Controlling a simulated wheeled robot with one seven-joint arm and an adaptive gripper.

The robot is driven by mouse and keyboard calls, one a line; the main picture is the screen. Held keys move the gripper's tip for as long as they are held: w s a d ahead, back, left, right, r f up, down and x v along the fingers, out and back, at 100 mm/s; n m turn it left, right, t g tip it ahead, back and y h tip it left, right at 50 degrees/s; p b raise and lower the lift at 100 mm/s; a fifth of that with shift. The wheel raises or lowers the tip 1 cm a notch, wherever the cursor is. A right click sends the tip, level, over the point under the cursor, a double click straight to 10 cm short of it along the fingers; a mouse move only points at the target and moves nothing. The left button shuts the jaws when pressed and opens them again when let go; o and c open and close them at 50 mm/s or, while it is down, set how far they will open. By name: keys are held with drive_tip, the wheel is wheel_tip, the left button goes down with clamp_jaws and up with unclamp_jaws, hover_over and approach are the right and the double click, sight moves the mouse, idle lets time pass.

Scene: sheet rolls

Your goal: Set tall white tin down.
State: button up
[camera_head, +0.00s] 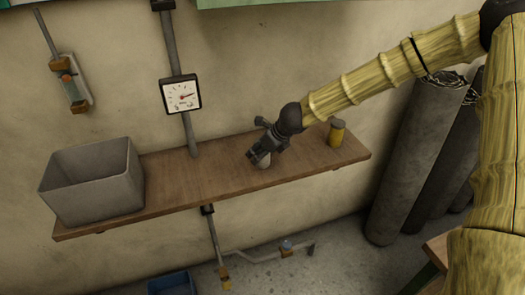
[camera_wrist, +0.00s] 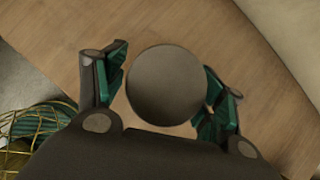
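The tall white tin (camera_head: 264,161) stands at the middle right of the wooden shelf, mostly hidden behind my gripper in the head view. In the wrist view its round top (camera_wrist: 165,86) looks grey-brown and lies between my two fingers. My gripper (camera_head: 262,150) reaches down over the tin from the upper right. In the wrist view, my gripper (camera_wrist: 165,76) has its green pads on either side of the tin. A narrow strip of wood shows between the left pad and the tin. The right pad overlaps the tin's edge, so contact there is unclear. The tin's base seems to meet the shelf.
The wooden shelf (camera_head: 215,178) runs along the wall. A grey open bin (camera_head: 92,185) stands on its left end, and a yellow tin with a dark lid (camera_head: 337,133) stands to the right. A gauge (camera_head: 181,95) hangs above. Dark rolls (camera_head: 412,155) lean at the right.

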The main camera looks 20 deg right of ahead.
drive_tip(key=v, duration=1.2)
idle(0.5)
